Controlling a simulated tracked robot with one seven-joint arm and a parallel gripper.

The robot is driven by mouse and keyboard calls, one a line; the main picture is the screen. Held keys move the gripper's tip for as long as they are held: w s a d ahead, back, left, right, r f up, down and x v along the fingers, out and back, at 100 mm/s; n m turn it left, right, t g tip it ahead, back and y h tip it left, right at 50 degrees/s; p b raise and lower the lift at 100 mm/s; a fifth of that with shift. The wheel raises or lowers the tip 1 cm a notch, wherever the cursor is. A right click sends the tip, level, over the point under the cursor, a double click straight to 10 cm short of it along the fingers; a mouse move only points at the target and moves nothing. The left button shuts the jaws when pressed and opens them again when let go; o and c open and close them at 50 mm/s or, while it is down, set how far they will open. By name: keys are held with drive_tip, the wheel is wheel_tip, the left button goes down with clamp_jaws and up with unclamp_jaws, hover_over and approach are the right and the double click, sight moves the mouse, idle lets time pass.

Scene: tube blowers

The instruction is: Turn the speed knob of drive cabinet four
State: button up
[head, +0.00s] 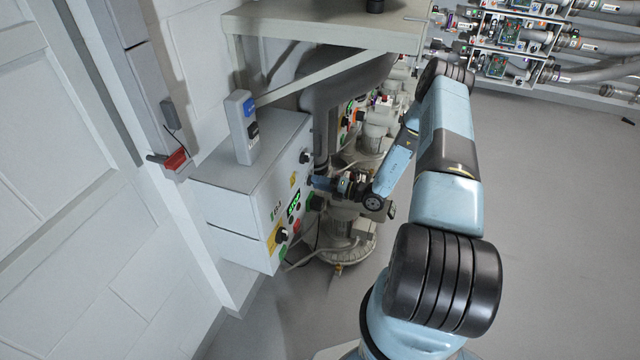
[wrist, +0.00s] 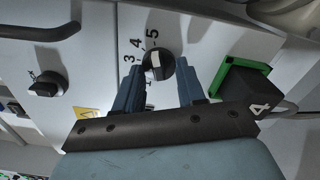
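The grey drive cabinet (head: 238,188) stands against the wall at the left in the head view. Its front carries knobs, a lit green display (head: 294,205) and coloured labels. In the wrist view, a round black speed knob (wrist: 158,65) with a pale pointer bar sits on the panel, with the numbers 3, 4 and 5 printed around it. My gripper (wrist: 160,72) is open, with one blue finger on each side of the knob and a small gap showing. In the head view my gripper (head: 316,182) is close to the cabinet front.
In the wrist view, another black knob (wrist: 46,84) lies left and a dark green-edged box (wrist: 240,82) lies close right of the fingers. A grey control box (head: 242,127) stands on the cabinet. A shelf (head: 325,28) hangs above.

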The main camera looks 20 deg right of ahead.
clamp_jaws()
idle(0.3)
